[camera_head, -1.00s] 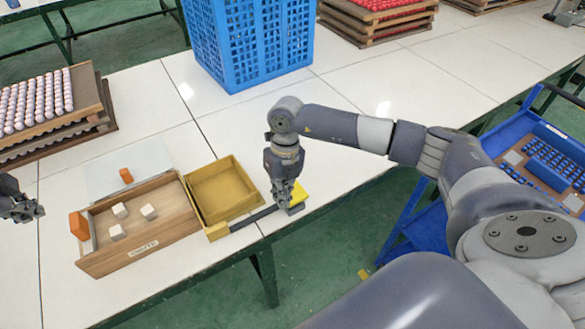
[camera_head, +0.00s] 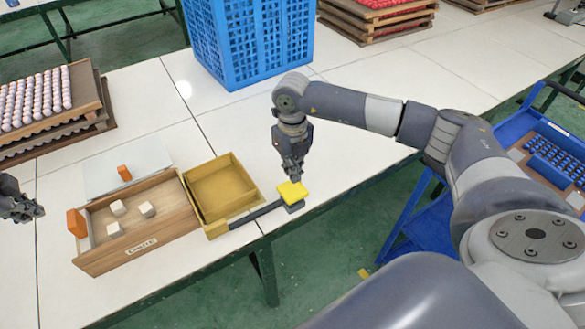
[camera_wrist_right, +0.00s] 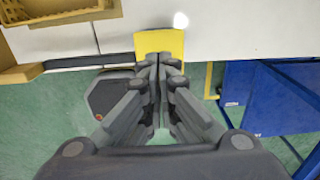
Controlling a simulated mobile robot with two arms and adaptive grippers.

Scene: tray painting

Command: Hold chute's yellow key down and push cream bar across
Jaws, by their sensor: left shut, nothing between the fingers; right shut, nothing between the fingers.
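The yellow key (camera_head: 293,192) sits at the end of a dark lever at the table's front edge, right of the chute (camera_head: 150,254). In the right wrist view the key (camera_wrist_right: 160,42) shows just beyond the shut fingertips (camera_wrist_right: 160,60). The cream bar (camera_head: 87,232) stands along the chute's left end, beside an orange block (camera_head: 76,223). My left gripper (camera_head: 35,210) is shut and empty at the left picture edge, apart from the chute.
Several white cubes (camera_head: 118,208) lie in the chute. A yellow tray (camera_head: 222,190) adjoins the chute's right end.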

